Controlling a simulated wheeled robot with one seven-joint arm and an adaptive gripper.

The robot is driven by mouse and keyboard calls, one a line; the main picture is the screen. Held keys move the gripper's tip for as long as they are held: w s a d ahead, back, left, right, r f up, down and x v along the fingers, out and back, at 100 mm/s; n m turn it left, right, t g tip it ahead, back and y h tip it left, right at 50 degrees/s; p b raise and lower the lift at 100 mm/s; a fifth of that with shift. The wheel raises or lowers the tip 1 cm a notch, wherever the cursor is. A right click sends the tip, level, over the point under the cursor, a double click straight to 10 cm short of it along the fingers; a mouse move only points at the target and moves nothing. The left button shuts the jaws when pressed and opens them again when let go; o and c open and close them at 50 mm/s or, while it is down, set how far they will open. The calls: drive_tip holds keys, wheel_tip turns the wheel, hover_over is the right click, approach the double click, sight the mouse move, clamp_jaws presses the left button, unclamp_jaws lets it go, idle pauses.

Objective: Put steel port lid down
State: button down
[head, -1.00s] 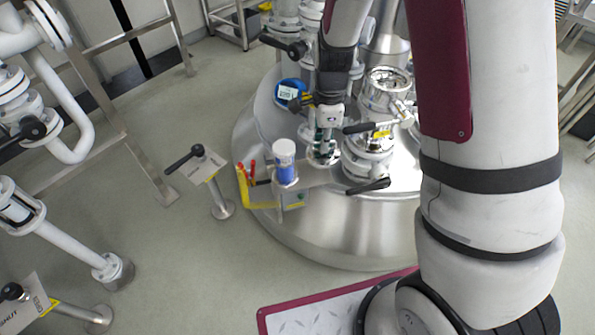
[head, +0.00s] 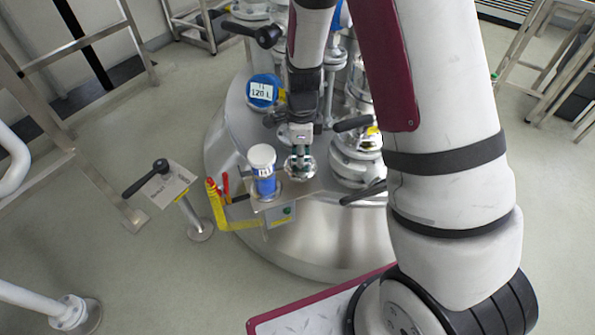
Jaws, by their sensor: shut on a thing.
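My gripper (head: 301,158) points down, just right of a white-capped jar with blue contents (head: 264,180). It is shut on the steel port lid (head: 300,173), a small shiny round piece under the fingertips. The lid is over the right part of a flat metal shelf (head: 325,182) at the front of the steel vessel (head: 300,235). I cannot tell whether the lid touches the shelf or hangs just above it. The fingers hide part of the lid.
A round blue gauge (head: 263,91) stands behind the jar. A yellow holder with red-handled tools (head: 218,205) is at the shelf's left end. Pipe fittings with black handles (head: 355,160) crowd the right. A lever post (head: 175,185) stands on the floor at left.

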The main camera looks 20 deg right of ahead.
sight(300, 168)
drive_tip(key=shift+f+b, duration=0.75)
drive_tip(key=shift+f, duration=1.45)
drive_tip(key=shift+f, duration=0.1)
drive_tip(key=c, duration=1.8)
unclamp_jaws()
wheel_tip(300, 168, up, 12)
drive_tip(key=p, duration=0.4)
drive_tip(key=shift+r+p, duration=0.2)
drive_tip(key=shift+p, duration=0.15)
